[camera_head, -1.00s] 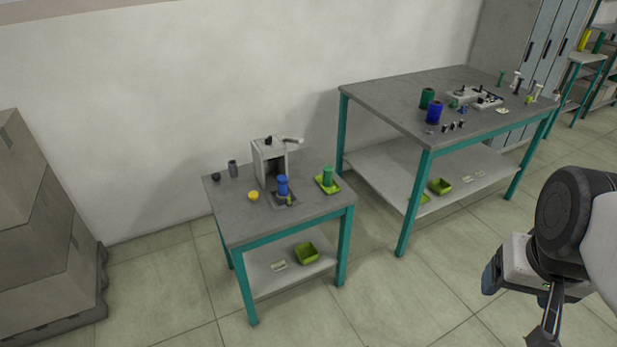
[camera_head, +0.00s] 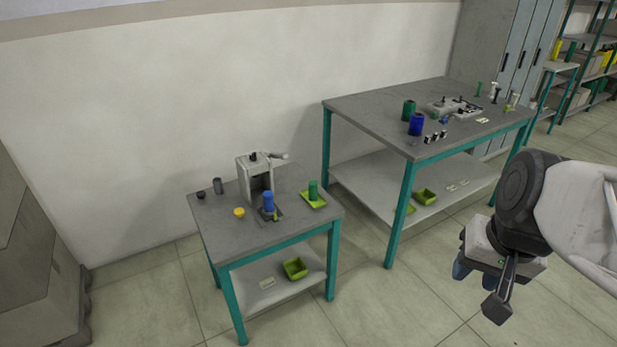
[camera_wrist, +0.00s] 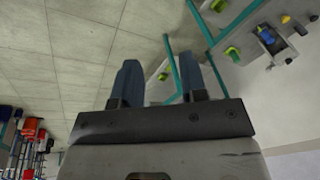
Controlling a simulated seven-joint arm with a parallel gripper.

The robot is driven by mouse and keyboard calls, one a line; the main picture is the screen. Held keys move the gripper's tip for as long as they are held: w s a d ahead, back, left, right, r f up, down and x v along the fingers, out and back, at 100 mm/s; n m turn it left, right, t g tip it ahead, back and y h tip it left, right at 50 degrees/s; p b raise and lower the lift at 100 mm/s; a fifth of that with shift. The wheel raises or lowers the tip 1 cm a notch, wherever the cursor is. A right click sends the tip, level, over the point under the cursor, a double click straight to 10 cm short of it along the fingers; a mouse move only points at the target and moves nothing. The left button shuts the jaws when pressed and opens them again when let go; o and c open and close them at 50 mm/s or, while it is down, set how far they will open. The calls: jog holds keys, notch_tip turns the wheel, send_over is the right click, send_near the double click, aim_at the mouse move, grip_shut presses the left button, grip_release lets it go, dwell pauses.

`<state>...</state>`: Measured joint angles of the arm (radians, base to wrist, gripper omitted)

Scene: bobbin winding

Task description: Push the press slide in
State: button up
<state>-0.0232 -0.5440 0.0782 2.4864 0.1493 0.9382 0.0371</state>
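The press (camera_head: 255,177) is a pale upright frame with a lever on top, standing at the back of the small grey table (camera_head: 222,238). A blue cylinder (camera_head: 268,201) stands on a dark plate, which looks like the press slide (camera_head: 273,217), out in front of the press opening. In the wrist view the press (camera_wrist: 289,56) shows at the upper right with the blue cylinder (camera_wrist: 267,37). My gripper (camera_wrist: 163,82) is open and empty, its two dark fingers apart. In the head view it is at the right, far from the press, with its fingers partly hidden.
A green spool (camera_head: 313,190) stands in a lime tray on the small table. A yellow piece (camera_head: 239,212) and dark cylinder (camera_head: 217,186) are left of the press. A larger table (camera_head: 370,111) with spools stands behind right. Floor between is clear.

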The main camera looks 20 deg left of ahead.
jog(key=w+a+f+m+y, duration=0.3)
jog(key=w+a+f, duration=0.1)
jog(key=w+a, duration=0.55)
jog(key=w+a+f+m+g+y, duration=0.1)
jog(key=w+a+f+m+y, duration=0.25)
jog(key=w+a, duration=0.6)
jog(key=w+a+f+m+y, duration=0.3)
jog(key=w+a+f, duration=0.1)
jog(key=w+a, duration=0.55)
jog(key=w+a+f+m+t+y, duration=0.15)
jog(key=w+a+f+m, duration=0.25)
jog(key=w+a+f, duration=0.4)
jog(key=w+a+f+m+t, duration=0.2)
jog(key=w+a+f+m, duration=0.35)
jog(key=f, duration=0.45)
jog(key=m+t, duration=0.2)
jog(key=m, duration=0.1)
send_near(275, 214)
jog(key=x, duration=0.2)
jog(key=shift+w+a+g, duration=0.2)
jog(key=shift+w+g, duration=0.05)
jog(key=shift+w+a, duration=0.1)
jog(key=shift+x, duration=3.7)
jog(key=shift+f, duration=0.15)
jog(key=shift+c, duration=0.3)
grip_shut()
